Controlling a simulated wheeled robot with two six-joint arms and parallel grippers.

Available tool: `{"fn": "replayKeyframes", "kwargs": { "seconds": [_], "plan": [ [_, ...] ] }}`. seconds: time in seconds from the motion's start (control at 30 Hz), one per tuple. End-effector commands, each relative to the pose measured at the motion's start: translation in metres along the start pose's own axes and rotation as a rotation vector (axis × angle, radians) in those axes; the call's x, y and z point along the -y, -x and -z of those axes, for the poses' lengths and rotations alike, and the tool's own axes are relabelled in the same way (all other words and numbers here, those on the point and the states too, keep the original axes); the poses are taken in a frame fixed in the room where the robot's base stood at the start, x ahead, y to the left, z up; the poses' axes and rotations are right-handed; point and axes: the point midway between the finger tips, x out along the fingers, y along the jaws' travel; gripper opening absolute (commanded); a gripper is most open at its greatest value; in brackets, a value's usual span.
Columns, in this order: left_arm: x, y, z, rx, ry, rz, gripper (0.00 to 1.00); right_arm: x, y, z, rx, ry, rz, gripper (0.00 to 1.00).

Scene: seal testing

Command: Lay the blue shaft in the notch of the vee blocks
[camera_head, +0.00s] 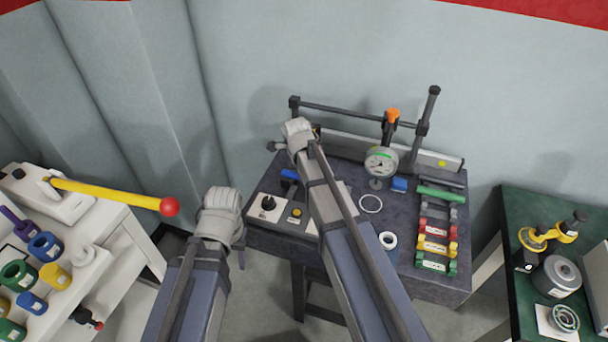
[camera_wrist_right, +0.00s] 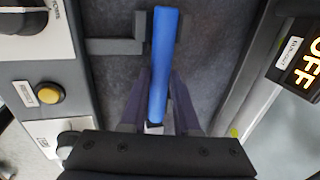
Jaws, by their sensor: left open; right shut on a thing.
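The blue shaft (camera_wrist_right: 165,55) is between the fingers of my right gripper (camera_wrist_right: 160,88), pointing away from the wrist above the dark bench top. In the head view a short piece of blue shaft (camera_head: 290,174) shows left of my right arm, which hides the rest. A dark grey block (camera_wrist_right: 115,46) lies beside and apparently partly under the shaft's far end. It looks like a vee block, but its notch and any contact with the shaft cannot be made out. My left gripper (camera_head: 238,248) is open and empty, off the bench's left front; its fingers are mostly hidden.
A control panel with a yellow button (camera_wrist_right: 49,94) lies close to the shaft. A dial gauge (camera_head: 381,162) stands behind on a post. Coloured blocks (camera_head: 436,232) and a green rod (camera_head: 440,193) occupy the bench's right side. A lit display (camera_wrist_right: 302,70) is beside the wrist.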

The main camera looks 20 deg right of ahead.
Motion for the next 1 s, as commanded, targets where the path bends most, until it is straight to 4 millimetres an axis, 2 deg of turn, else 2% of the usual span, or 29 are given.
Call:
{"fn": "replayKeyframes", "kwargs": {
  "seconds": [0.2, 0.23, 0.5, 0.83, 1.0],
  "plan": [
    [0.000, -0.004, 0.000, 0.000, 0.000, 0.000, 0.50, -0.001, -0.004, 0.000, 0.000, 0.000, 0.001, 0.00],
    [0.000, -0.003, 0.000, 0.000, 0.000, 0.000, 0.50, -0.001, -0.003, 0.000, 0.000, 0.000, 0.001, 0.33],
    [0.000, -0.003, 0.000, 0.000, 0.000, 0.000, 0.50, -0.001, -0.003, 0.000, 0.000, 0.000, 0.000, 0.64],
    [0.000, -0.002, 0.000, 0.000, 0.000, 0.000, 0.50, -0.001, -0.002, 0.000, 0.000, 0.000, 0.000, 0.65],
    [0.001, 0.007, 0.000, 0.000, 0.000, 0.000, 0.50, 0.000, 0.008, 0.000, 0.000, 0.000, 0.000, 0.65]
  ]
}}
